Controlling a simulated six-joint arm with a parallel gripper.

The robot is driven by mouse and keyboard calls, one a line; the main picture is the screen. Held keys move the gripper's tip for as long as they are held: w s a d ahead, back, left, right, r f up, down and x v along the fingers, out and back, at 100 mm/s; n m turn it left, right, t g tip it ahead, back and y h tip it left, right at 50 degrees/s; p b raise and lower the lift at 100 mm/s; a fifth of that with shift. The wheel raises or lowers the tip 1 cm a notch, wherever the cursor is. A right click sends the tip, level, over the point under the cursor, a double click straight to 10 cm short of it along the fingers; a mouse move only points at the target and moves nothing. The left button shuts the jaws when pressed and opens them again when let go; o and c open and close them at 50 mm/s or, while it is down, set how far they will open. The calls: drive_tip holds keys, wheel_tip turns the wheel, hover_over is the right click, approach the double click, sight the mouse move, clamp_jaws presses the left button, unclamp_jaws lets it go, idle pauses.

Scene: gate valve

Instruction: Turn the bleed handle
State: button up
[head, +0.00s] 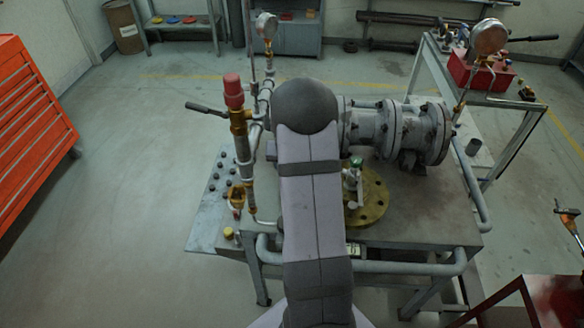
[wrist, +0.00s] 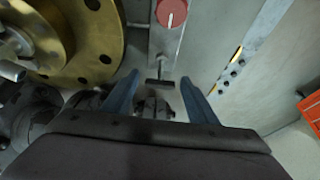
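In the wrist view my gripper (wrist: 160,78) has its two blue fingers spread apart. A small dark T-shaped handle (wrist: 159,83) on a thin stem shows between the fingertips, with a visible gap on each side. It may be the bleed handle; no label shows. Above it, a round red knob (wrist: 172,13) with a white line sits on a grey plate. In the head view my own arm hides my gripper and this handle. A black lever (head: 206,109) sticks out left of the red-capped fitting (head: 233,90).
A brass flange (wrist: 100,45) lies left of the fingers. In the head view, a grey flanged pipe (head: 395,130) rests on the workbench (head: 205,235), right of my arm. A pressure gauge (head: 266,26) stands behind. An orange cabinet (head: 30,120) is at the left, with open floor between.

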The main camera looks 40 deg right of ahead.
drive_tip(key=b+v, duration=0.1)
drive_tip(key=v, duration=0.6)
idle(0.5)
drive_tip(key=shift+s+r, duration=0.1)
drive_tip(key=s+a+r+n+g+p, duration=0.1)
drive_tip(key=s+a+r+n+g, duration=0.2)
drive_tip(key=s, duration=0.4)
drive_tip(key=s+a+r+n+g+p, duration=0.2)
drive_tip(key=s+a+g, duration=0.1)
drive_tip(key=s+a, duration=0.3)
drive_tip(key=s+a+f+n+t+y+b, duration=0.1)
drive_tip(key=s+a+f+n+y+b, duration=0.15)
drive_tip(key=a, duration=0.65)
drive_tip(key=s+a+f+n+t+y+b, duration=0.15)
drive_tip(key=a+f, duration=0.25)
drive_tip(key=a, duration=0.5)
wheel_tip(320, 180, up, 17)
drive_tip(key=p, duration=1.6)
drive_tip(key=shift+s+a+f+h+p, duration=0.2)
drive_tip(key=shift+s+a+h+p, duration=0.2)
drive_tip(key=shift+s+a, duration=0.05)
drive_tip(key=shift+f+t, duration=0.1)
drive_tip(key=shift+t, duration=0.15)
